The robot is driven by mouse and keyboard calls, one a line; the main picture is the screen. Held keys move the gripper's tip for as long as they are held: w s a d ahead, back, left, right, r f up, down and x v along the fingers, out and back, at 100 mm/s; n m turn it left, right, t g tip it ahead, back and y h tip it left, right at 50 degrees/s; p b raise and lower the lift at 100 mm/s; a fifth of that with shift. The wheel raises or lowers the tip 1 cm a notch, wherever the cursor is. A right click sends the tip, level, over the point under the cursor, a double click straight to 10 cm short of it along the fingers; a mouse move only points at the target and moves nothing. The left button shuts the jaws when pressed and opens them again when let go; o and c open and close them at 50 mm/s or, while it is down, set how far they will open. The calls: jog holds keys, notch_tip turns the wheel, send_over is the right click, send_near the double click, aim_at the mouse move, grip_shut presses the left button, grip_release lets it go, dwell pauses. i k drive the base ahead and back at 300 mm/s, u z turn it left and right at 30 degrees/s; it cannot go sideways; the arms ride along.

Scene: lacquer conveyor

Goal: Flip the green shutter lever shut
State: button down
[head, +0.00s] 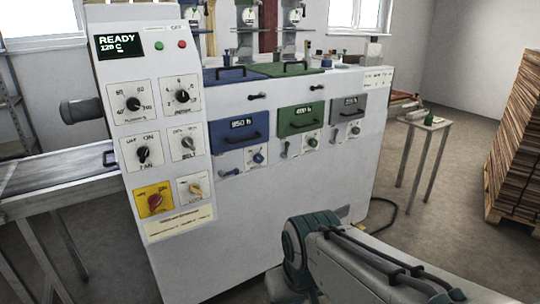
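The green panel (298,120) with a dark handle and an hours label is on the front of the white machine, between a blue and a grey one. Just below its left end is a small lever (284,149), which I take to be the green shutter lever. It is too small to tell its setting. Beside it, a small pale plate carries a green knob (312,142). My arm crosses the lower right of the head view, but my gripper is out of view.
The blue panel (238,131) has a blue knob (258,157) below it, and the grey panel (346,106) is to the right. A control column (178,208) with dials stands at left. A small table (424,122) and stacked boards (520,140) are at right. Floor between is open.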

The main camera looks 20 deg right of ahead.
aim_at(285, 155)
jog(key=u, duration=0.1)
jog(key=i, duration=1.1)
jog(key=z, duration=0.75)
